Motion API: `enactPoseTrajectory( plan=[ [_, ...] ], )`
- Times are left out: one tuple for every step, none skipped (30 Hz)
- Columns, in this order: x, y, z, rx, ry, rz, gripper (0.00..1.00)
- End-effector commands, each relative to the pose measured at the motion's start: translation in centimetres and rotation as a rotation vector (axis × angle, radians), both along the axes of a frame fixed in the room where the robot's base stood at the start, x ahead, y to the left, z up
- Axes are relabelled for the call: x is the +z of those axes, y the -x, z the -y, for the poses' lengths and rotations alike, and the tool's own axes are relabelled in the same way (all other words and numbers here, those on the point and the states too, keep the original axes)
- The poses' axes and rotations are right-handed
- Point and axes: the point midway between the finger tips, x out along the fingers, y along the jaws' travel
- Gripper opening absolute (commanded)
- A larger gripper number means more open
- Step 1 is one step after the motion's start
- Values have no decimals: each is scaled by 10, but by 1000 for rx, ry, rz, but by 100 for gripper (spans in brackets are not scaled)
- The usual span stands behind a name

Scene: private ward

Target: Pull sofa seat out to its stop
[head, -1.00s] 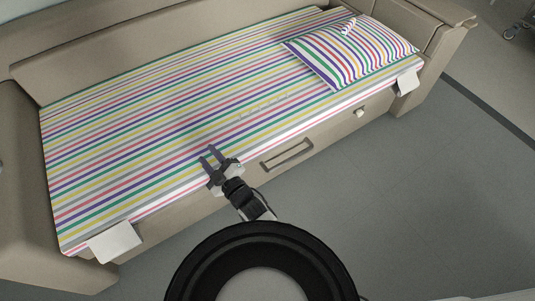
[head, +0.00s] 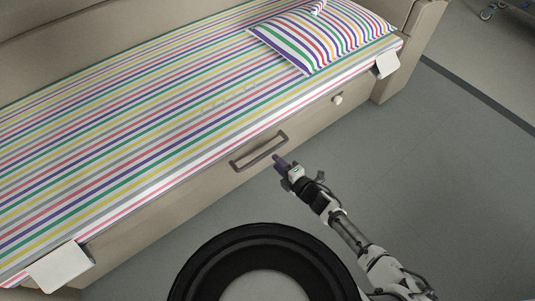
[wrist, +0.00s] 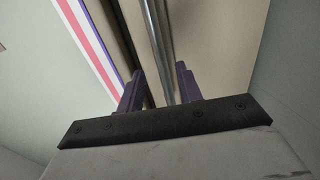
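The sofa seat has a beige front panel (head: 312,122) under a striped mattress (head: 130,125). A grey bar handle (head: 259,153) runs along that panel. My gripper (head: 278,160) is just in front of the handle, pointing at it from the lower right. In the wrist view my gripper (wrist: 157,88) has its two dark purple fingers apart, with the handle bar (wrist: 160,50) lined up between them. The bar appears beyond or between the fingertips. I cannot tell whether the fingers touch it.
A striped pillow (head: 322,35) lies at the seat's right end. A small round knob (head: 337,100) is right of the handle. White flaps (head: 60,266) hang at the mattress corners. The grey floor (head: 440,165) in front and to the right is clear.

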Motion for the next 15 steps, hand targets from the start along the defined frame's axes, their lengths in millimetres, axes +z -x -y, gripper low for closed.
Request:
enactPoseTrajectory(
  plan=[
    [-4, -10, -8, 3, -2, 0, 35],
    [-6, -14, -12, 3, -2, -2, 35],
    [-7, -21, -17, 3, -2, 0, 35],
    [-8, -25, -20, 2, -2, 0, 35],
    [-9, -30, -23, 2, -1, -1, 35],
    [-10, -35, -27, 2, -1, -1, 35],
    [-11, -39, -29, 1, -1, -1, 35],
    [-12, -42, -32, 1, -2, -1, 35],
    [-13, -46, -34, 1, -2, -1, 35],
    [-13, -48, -35, 0, -2, -1, 35],
    [-13, -51, -37, 0, -1, 0, 35],
    [-14, -53, -39, 0, -1, -1, 35],
    [-15, -55, -40, -1, -1, 0, 35],
    [-15, -56, -40, -1, 1, -1, 35],
    [-15, -57, -41, -1, 0, -1, 35]
  ],
)
